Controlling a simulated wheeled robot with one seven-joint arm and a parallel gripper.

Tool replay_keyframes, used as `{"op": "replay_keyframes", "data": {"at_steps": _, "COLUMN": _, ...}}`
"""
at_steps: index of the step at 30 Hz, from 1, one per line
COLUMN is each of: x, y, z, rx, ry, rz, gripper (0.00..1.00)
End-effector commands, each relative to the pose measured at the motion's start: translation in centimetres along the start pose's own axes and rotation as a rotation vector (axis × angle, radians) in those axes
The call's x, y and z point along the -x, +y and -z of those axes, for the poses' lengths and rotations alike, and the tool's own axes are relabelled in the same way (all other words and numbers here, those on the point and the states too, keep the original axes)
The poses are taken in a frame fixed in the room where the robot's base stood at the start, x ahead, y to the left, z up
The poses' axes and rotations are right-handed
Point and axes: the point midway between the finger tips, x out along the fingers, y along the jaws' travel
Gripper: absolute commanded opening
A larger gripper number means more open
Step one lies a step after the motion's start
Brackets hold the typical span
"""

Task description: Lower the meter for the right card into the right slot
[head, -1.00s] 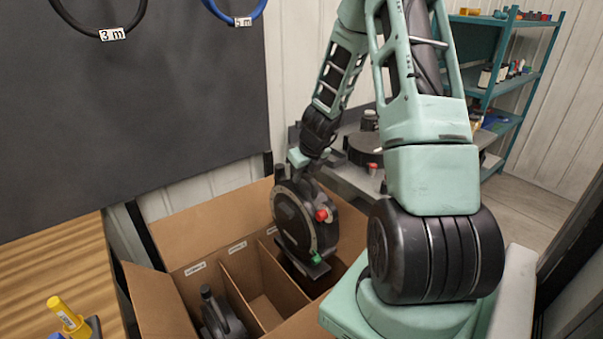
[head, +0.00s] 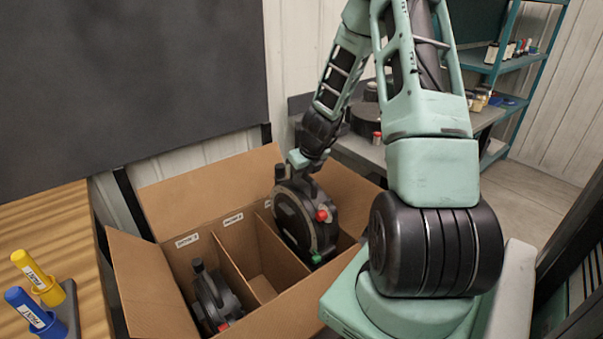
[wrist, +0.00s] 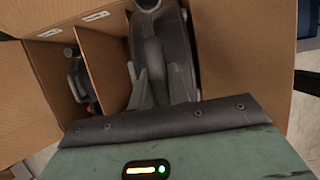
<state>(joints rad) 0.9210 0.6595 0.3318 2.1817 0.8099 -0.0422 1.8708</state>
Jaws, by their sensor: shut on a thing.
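A dark round meter (head: 293,222) with a red knob and a green part hangs upright from my gripper (head: 306,163). Its lower part is inside the right slot of the cardboard box (head: 205,207), and its upper part stands above the dividers. Whether it touches the slot floor is hidden. In the wrist view my gripper (wrist: 158,88) is shut on the meter's handle (wrist: 152,55), between cardboard walls. Another dark meter (head: 215,298) stands in the left slot. The middle slot (head: 263,288) looks empty. No cards are clearly in view.
White labels (head: 187,240) mark the slots on the box's back wall. A grey bench (head: 355,155) is behind the box, with teal shelves (head: 510,70) further back.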

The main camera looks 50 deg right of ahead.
Motion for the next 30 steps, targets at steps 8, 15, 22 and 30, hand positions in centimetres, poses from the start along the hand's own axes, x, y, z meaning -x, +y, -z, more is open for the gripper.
{"op": "replay_keyframes", "data": {"at_steps": 8, "x": -4.1, "y": 0.0, "z": 1.5, "rx": 0.000, "ry": -0.004, "rz": 0.002, "gripper": 0.00}}
{"op": "replay_keyframes", "data": {"at_steps": 15, "x": -7.2, "y": -0.1, "z": 2.8, "rx": 0.000, "ry": -0.004, "rz": 0.002, "gripper": 0.00}}
{"op": "replay_keyframes", "data": {"at_steps": 22, "x": -10.1, "y": -0.1, "z": 4.0, "rx": 0.001, "ry": -0.004, "rz": 0.002, "gripper": 0.00}}
{"op": "replay_keyframes", "data": {"at_steps": 30, "x": -13.5, "y": 0.0, "z": 5.4, "rx": 0.000, "ry": -0.004, "rz": 0.001, "gripper": 0.00}}
